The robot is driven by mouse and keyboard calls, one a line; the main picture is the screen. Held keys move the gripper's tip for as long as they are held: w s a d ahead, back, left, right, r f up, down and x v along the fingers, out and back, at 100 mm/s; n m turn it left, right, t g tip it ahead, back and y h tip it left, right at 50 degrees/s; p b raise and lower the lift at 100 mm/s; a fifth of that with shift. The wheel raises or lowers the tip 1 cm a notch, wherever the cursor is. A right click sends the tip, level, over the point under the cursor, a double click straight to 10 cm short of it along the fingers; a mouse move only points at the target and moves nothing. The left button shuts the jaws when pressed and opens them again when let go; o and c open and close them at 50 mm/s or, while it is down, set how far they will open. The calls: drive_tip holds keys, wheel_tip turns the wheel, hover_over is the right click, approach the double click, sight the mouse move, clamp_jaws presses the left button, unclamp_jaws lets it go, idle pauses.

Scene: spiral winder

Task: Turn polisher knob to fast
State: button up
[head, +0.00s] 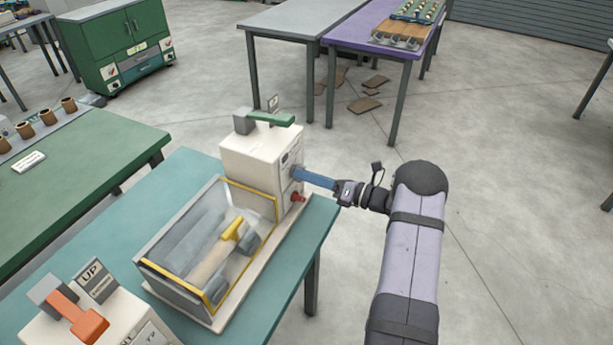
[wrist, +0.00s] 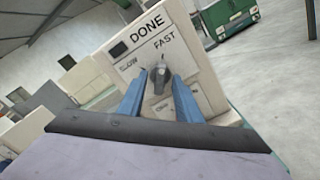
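The polisher (head: 262,160) is a pale box with a green lever on top, standing on a teal bench. The wrist view shows its panel (wrist: 195,48) with the words DONE, SLOW and FAST. A dark knob (wrist: 159,76) is on the panel below FAST. My gripper (wrist: 161,73) has two blue fingers, one on each side of the knob, with small gaps seeming to show; I cannot tell whether they touch it. In the head view my gripper (head: 296,173) is at the polisher's right face, and its fingers hide the knob.
A clear-covered case (head: 190,250) with yellow edging is beside the polisher. A red knob (head: 297,197) sticks out below my gripper. Another pale machine (head: 125,315) with an orange lever stands at front left. Open floor (head: 500,200) is on the right.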

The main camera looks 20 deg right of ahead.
drive_tip(key=b+v, duration=0.2)
drive_tip(key=v, duration=0.4)
drive_tip(key=shift+s+d, duration=0.3)
drive_tip(key=s+a+f+n+g+h, duration=0.2)
drive_tip(key=s+a+n+g+h, duration=0.1)
drive_tip(key=s+a+n+g, duration=1.3)
drive_tip(key=s+d+f+n+t+h, duration=0.2)
drive_tip(key=s+n+h, duration=0.7)
drive_tip(key=n, duration=1)
drive_tip(key=s+t, duration=0.1)
drive_tip(key=s, duration=0.2)
drive_tip(key=shift+s+d+h, duration=0.25)
drive_tip(key=shift+s+h, duration=0.15)
